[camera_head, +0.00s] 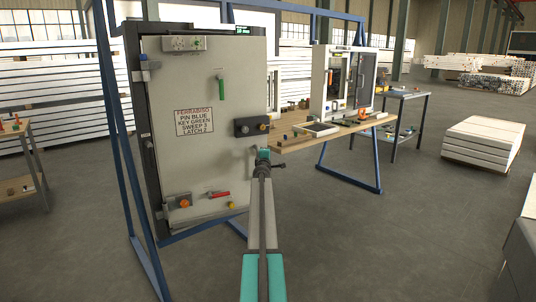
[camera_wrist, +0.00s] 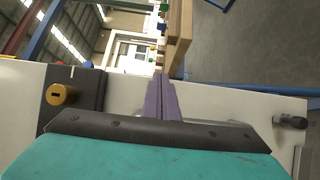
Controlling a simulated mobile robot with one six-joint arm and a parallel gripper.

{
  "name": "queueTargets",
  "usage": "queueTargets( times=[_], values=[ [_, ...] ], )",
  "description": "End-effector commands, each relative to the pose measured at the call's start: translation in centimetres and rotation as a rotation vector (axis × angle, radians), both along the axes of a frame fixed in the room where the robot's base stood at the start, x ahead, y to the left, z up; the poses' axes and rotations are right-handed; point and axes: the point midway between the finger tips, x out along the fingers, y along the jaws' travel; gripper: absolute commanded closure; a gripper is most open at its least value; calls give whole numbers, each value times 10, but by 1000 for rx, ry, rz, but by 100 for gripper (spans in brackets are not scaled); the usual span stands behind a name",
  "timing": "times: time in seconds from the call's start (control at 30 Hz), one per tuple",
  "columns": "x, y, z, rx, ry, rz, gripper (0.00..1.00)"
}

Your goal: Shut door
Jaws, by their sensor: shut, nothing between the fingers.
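The door (camera_head: 165,155) is a pale grey panel in a dark-edged blue frame, with hinges along its left side. It carries a red-lettered label (camera_head: 194,122), a green handle (camera_head: 221,88) and a dark lock box (camera_head: 251,127). I cannot tell how far it stands open. My gripper (camera_head: 263,153) is near the lower part of the door's right edge, below the lock box. In the wrist view its purple fingers (camera_wrist: 160,97) are together and empty, in front of the pale panel (camera_wrist: 215,101). A brass lock cylinder (camera_wrist: 61,95) shows to their left. Whether they touch the door is unclear.
A wooden workbench (camera_head: 350,130) with small parts and a white cabinet (camera_head: 340,82) stands behind and right of the door. Blue frame posts (camera_head: 115,120) rise at the left. A smaller table (camera_head: 14,137) stands at far left.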

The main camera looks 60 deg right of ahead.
Motion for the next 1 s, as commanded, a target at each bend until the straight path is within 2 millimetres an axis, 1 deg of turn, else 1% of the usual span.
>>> queueTargets(
  times=[0.03,0.27,1.0],
  values=[
    [-4,3,0,0,0,-1,100],
    [-17,19,0,0,0,1,100],
    [-75,63,1,0,1,2,100]
  ],
)
